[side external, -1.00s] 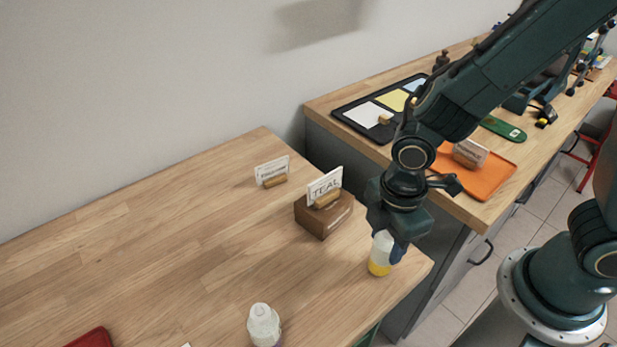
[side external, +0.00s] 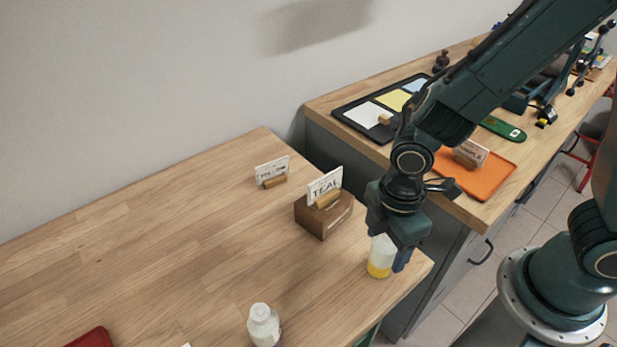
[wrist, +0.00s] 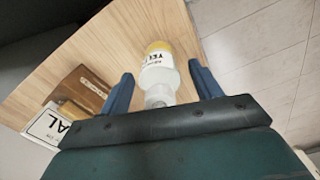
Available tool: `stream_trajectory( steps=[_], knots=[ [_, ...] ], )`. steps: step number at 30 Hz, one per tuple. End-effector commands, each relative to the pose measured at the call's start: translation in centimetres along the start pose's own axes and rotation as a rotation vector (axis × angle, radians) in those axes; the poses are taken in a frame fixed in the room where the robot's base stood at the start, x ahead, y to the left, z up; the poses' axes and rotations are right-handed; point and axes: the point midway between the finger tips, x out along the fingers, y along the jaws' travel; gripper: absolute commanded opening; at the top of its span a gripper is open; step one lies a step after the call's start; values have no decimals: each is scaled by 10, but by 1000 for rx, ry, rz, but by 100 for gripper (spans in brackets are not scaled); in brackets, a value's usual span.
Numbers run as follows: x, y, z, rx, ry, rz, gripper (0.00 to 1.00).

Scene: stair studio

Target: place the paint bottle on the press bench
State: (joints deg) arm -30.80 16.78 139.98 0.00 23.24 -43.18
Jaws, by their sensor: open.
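A paint bottle (side external: 380,257) with a clear upper part and yellow lower part stands upright near the right edge of the near wooden bench (side external: 170,240). In the wrist view the bottle (wrist: 158,62) shows a white label with "YEL" legible. My gripper (wrist: 162,75) is open, with one blue finger on each side of the bottle and visible gaps to it in the wrist view. In the side view my gripper (side external: 388,256) hides the bottle's top.
A wooden block with a "TEAL" card (side external: 323,215) stands left of my gripper. Another white-capped bottle (side external: 263,325) and a red item (side external: 90,338) are at the front. The second bench holds an orange tray (side external: 485,180) and a black tray with colored panels (side external: 350,113).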

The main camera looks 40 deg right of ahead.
Motion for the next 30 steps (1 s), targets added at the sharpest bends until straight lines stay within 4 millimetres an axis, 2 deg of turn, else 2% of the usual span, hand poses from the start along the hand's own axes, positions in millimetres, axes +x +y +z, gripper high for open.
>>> stream_trajectory(
  steps=[8,14,30],
  knots=[
    [-8,0,0,0,2,2,64],
    [-25,1,-1,0,4,3,64],
    [-102,0,-4,0,4,4,64]
  ],
)
